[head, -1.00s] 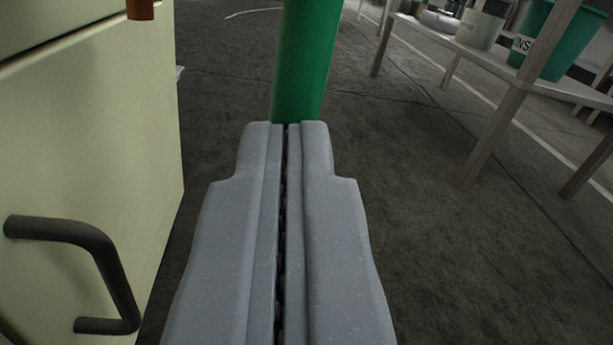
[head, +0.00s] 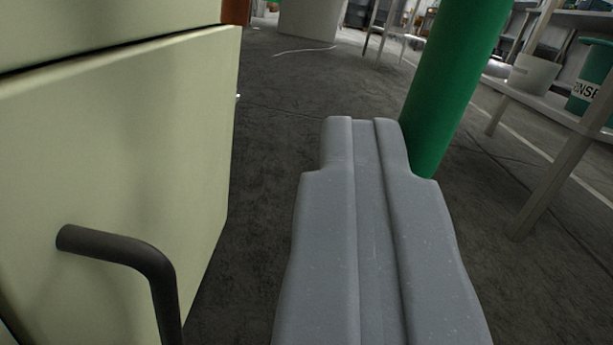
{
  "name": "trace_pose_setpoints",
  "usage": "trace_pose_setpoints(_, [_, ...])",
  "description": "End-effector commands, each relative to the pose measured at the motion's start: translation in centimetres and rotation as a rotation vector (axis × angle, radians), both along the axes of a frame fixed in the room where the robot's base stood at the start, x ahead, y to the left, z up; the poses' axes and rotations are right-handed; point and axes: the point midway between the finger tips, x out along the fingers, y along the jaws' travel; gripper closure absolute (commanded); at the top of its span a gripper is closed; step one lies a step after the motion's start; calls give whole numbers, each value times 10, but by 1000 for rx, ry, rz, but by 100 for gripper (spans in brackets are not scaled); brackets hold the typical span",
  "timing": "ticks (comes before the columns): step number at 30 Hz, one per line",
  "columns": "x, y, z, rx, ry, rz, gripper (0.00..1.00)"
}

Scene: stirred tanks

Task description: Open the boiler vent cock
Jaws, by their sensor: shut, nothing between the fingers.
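No vent cock or boiler that I can make out is in view. My gripper (head: 362,122) is shut and empty, pointing away over the dark floor, and fills the lower middle of the view. A green post (head: 452,85) rises just beyond and to the right of its tips. I cannot tell whether they touch. What lies directly under the gripper is hidden.
A pale green cabinet (head: 150,150) with a dark bar handle (head: 125,247) stands close on the left. A shelf rack (head: 545,110) at right holds a white bucket (head: 533,75) and a green "RINSE" bucket (head: 590,65). Bare floor (head: 290,130) lies ahead.

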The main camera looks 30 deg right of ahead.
Motion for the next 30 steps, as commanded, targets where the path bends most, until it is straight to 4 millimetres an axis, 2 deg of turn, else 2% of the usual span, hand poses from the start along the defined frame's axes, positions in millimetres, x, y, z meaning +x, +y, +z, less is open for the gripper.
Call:
trace_pose_setpoints(1, [-6,-21,3,-7,-4,-43,100])
trace_pose_setpoints(10, [-7,-21,3,-9,-5,-43,100])
trace_pose_setpoints(14, [-13,-16,2,-9,-3,-41,100])
trace_pose_setpoints(17, [-25,-7,-1,-11,-4,-37,100])
trace_pose_setpoints(24, [-64,24,-16,-6,11,-25,100])
trace_pose_setpoints(30, [-87,48,-21,-5,9,-8,100])
